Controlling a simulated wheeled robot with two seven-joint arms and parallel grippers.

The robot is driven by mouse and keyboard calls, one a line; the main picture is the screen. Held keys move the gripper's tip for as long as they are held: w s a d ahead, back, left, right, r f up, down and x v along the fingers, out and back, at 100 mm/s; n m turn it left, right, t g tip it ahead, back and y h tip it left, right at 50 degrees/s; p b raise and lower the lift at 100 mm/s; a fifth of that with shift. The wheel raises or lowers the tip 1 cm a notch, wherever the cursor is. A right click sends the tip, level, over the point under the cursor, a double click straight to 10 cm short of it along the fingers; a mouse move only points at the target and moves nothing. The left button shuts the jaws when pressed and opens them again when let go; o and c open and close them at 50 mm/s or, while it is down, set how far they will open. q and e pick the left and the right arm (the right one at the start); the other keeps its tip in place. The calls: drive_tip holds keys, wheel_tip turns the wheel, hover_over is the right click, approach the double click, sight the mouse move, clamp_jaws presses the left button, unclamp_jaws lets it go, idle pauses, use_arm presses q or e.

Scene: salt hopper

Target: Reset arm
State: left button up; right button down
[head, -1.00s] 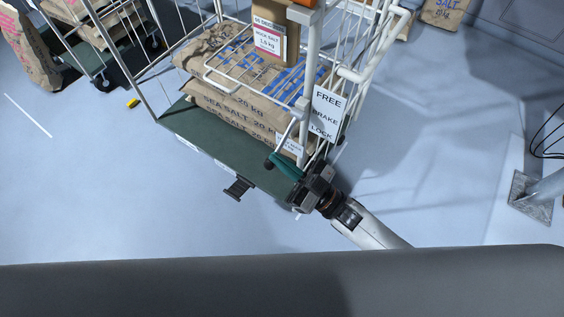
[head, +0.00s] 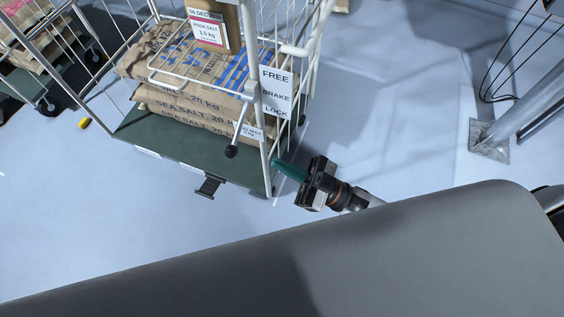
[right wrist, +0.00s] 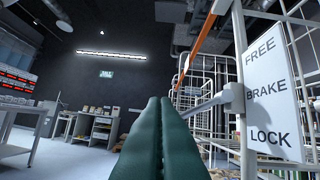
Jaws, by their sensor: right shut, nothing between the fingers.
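My right gripper (head: 292,171) has dark green fingers, shut with nothing between them. It is at the near right corner of the cage trolley (head: 150,137), close beside its corner post. The two fingers lie side by side in the right wrist view (right wrist: 161,140). A lever with a black knob (head: 232,151) stands out from the trolley front, left of the gripper and apart from it. A white FREE BRAKE LOCK sign (head: 276,92) hangs on the trolley corner and shows large in the right wrist view (right wrist: 268,92). My left gripper is not in view.
Sea salt sacks (head: 190,105) and a rock salt carton (head: 226,28) are on the trolley. A metal post on a footplate (head: 490,142) stands at the right. Another loaded trolley (head: 38,92) is at the far left. The floor between trolley and post is clear.

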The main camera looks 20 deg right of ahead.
idle(0.3)
drive_tip(key=w+d+f+m+t+h, duration=0.1)
drive_tip(key=w+d+f+m+h, duration=0.1)
drive_tip(key=f+h, duration=0.35)
drive_tip(key=w+d+f+m+t+h, duration=0.1)
drive_tip(key=w+d+f+m+h, duration=0.15)
drive_tip(key=f, duration=0.55)
drive_tip(key=s+d+f+m+g+h, duration=0.2)
drive_tip(key=d+f+h, duration=0.15)
drive_tip(key=f, duration=0.55)
drive_tip(key=s+d+f+m+g+h, duration=0.1)
drive_tip(key=d+f+h, duration=0.25)
drive_tip(key=f, duration=0.45)
drive_tip(key=s+d+f+m+g+h, duration=0.1)
drive_tip(key=s+f+g, duration=0.2)
drive_tip(key=s, duration=0.6)
drive_tip(key=s+d+f+m+g+h+p, duration=0.1)
drive_tip(key=s+f+g, duration=0.3)
drive_tip(key=s+f, duration=0.4)
drive_tip(key=s+d+f+m+g+h, duration=0.1)
drive_tip(key=s+f+g+h, duration=0.2)
drive_tip(key=s+f, duration=0.3)
drive_tip(key=s, duration=0.5)
drive_tip(key=shift+g, duration=0.3)
drive_tip(key=shift+d+f, duration=0.1)
